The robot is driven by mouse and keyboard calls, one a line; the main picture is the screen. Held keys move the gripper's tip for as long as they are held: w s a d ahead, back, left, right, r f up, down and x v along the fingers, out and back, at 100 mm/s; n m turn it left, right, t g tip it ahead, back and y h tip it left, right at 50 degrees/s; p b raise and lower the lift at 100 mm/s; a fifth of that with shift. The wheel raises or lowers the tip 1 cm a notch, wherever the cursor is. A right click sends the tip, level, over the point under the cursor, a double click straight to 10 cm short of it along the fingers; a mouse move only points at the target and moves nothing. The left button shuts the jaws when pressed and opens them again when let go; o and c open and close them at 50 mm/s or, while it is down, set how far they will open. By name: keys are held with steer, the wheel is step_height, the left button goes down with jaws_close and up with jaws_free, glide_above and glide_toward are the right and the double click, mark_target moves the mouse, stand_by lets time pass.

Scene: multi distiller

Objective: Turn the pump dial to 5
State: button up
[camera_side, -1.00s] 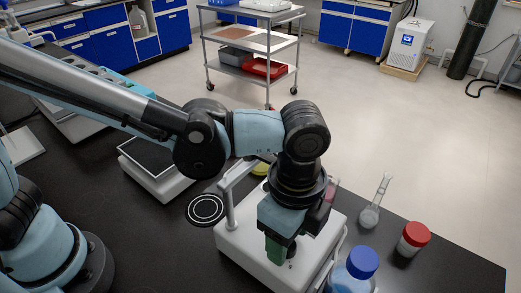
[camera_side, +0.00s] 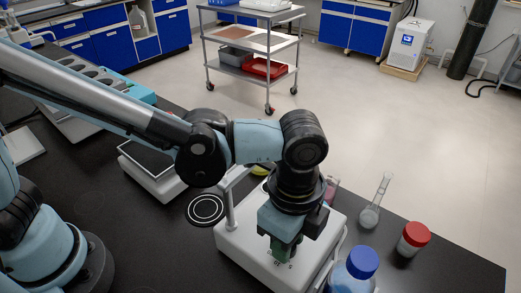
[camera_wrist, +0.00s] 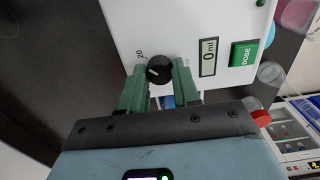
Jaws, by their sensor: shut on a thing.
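The pump dial (camera_wrist: 158,66) is a round black knob with a white pointer mark, set in the pump's white face. The number 20 is printed beside it; other numbers are hidden or unreadable. My gripper (camera_wrist: 160,78) has its green fingers on both sides of the dial, shut on it. In the side view my gripper (camera_side: 281,250) points down onto the white pump (camera_side: 245,250) and hides the dial. In the wrist view the pump (camera_wrist: 185,25) also shows a display (camera_wrist: 208,57) reading 0 ml and a green DOSE button (camera_wrist: 244,54).
A blue-capped bottle (camera_side: 352,272), a red-capped jar (camera_side: 412,240) and a glass flask (camera_side: 372,212) stand right of the pump. A balance (camera_side: 155,170) and a black ringed disc (camera_side: 206,209) lie to its left.

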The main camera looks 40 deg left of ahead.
steer(key=shift+n, duration=0.3)
steer(key=n, duration=0.3)
steer(key=shift+n, duration=0.3)
steer(key=n, duration=0.4)
steer(key=shift+n, duration=0.3)
steer(key=n, duration=0.9)
steer(key=o, duration=1.1)
steer(key=shift+c, duration=0.2)
